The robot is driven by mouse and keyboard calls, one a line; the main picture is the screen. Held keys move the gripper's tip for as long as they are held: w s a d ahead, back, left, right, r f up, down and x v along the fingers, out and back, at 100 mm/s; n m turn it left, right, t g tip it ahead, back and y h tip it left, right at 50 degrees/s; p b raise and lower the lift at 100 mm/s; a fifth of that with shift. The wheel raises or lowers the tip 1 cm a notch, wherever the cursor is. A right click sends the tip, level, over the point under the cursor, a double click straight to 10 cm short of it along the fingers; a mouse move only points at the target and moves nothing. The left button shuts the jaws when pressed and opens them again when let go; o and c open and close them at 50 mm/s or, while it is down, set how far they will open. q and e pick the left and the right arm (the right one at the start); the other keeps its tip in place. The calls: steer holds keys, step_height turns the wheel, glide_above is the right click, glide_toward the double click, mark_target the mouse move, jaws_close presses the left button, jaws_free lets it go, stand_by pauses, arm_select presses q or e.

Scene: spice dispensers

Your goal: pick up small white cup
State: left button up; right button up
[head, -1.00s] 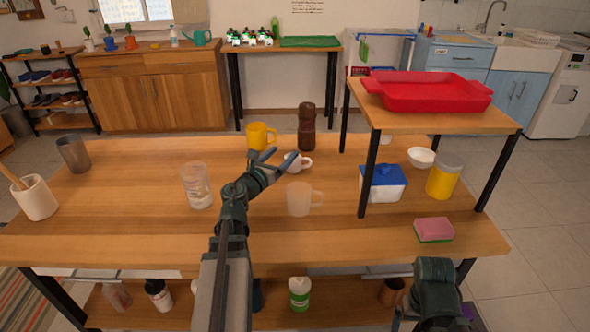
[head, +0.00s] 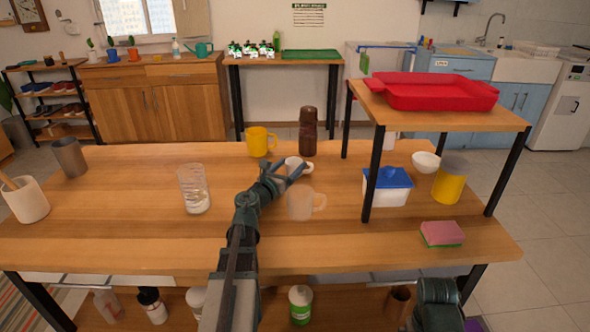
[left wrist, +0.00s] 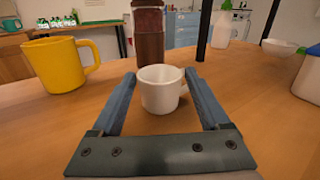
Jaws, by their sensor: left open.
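The small white cup (left wrist: 161,90) stands upright on the wooden table (head: 110,205), with its handle to the right. It also shows in the head view (head: 304,164), partly hidden by my left gripper. My left gripper (left wrist: 158,75) is open, and its two blue fingers lie on either side of the cup. A small gap shows between the cup and the fingers. In the head view my left gripper (head: 283,163) reaches over the table from the front. The right gripper cannot be made out; only part of my right arm shows at the lower right.
A yellow mug (head: 261,142) and a brown bottle (head: 308,132) stand just behind the cup. A frosted mug (head: 300,203) stands in front, and a glass jar (head: 194,188) to the left. A raised shelf with a red tray (head: 430,93) stands at right.

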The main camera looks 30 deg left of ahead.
arm_select(q)
steer(key=w, duration=0.2)
steer(key=shift+w, duration=0.4)
steer(key=c, duration=1.2)
step_height(320, 180, up, 10)
steer(key=p, duration=1)
